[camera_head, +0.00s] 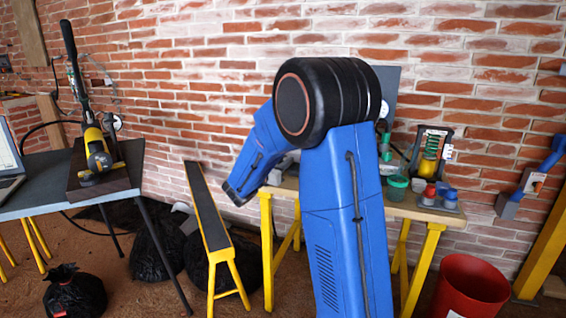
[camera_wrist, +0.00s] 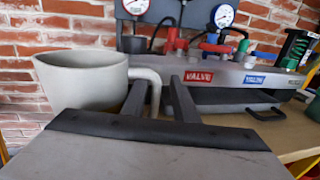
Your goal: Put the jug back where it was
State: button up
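The grey jug (camera_wrist: 80,85) is on the left of the wrist view, upright, with its open rim uppermost. Its handle (camera_wrist: 156,88) faces right and runs down between the two dark fingers of my gripper (camera_wrist: 156,98). The gripper looks shut on the handle, though the exact contact is hard to see. The jug's base is hidden behind the gripper body. Brick wall shows left of the jug, with no table surface visible under it. In the head view my blue arm hides the gripper, and I cannot make out the jug.
A grey unit with a red "VALVE" label (camera_wrist: 199,77), gauges (camera_wrist: 223,15) and coloured taps stands right of the jug. The wooden bench (camera_head: 420,211) carries a green cup (camera_head: 397,187) and small pots. A red bin (camera_head: 471,287) and a narrow yellow-legged trestle (camera_head: 208,207) flank the bench.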

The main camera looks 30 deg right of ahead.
jog(key=shift+r, duration=0.2)
jog(key=v, duration=1.2)
jog(key=s+d+f+m+g+y, duration=0.15)
jog(key=s+m, duration=0.25)
jog(key=s, duration=0.4)
jog(key=s+f+m+g+y, duration=0.1)
jog(key=s+m+g+y, duration=0.25)
jog(key=s, duration=0.45)
jog(key=s+d+f+m+g+y, duration=0.1)
jog(key=s+m, duration=0.4)
jog(key=s, duration=0.3)
jog(key=s+a+f+m+t+y, duration=0.2)
jog(key=s+a+f+m+y, duration=0.1)
jog(key=s+a+m+y, duration=0.7)
jog(key=s+a, duration=0.3)
jog(key=a, duration=0.2)
jog(key=shift+s+a+t, duration=0.2)
jog(key=shift+t, duration=0.1)
